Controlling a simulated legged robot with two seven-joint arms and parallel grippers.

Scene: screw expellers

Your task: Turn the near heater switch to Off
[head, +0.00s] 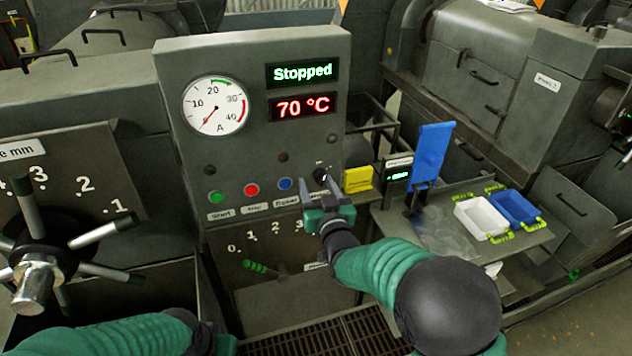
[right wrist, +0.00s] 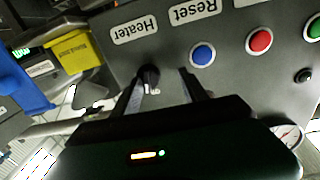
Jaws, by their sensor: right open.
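The heater switch (head: 322,173) is a small black knob at the right end of the button row on the grey control panel (head: 180,120). It also shows in the right wrist view (right wrist: 150,77), above the "Heater" label (right wrist: 135,30) as printed. My right gripper (head: 319,183) is open at the panel, with its fingers on either side of the knob. In the right wrist view the knob lies nearer the left finger; contact cannot be told. The markings around the knob are too small to read. Of my left gripper only a green part (head: 227,345) shows at the bottom; its fingers are hidden.
Blue (head: 285,184), red (head: 251,190) and green (head: 215,197) buttons sit left of the switch. The display (head: 303,73) reads "Stopped", the one below (head: 303,107) "70 °C". A yellow box (head: 358,179) and a shelf (head: 400,222) with trays stand at right. A spoked handwheel (head: 38,260) is at left.

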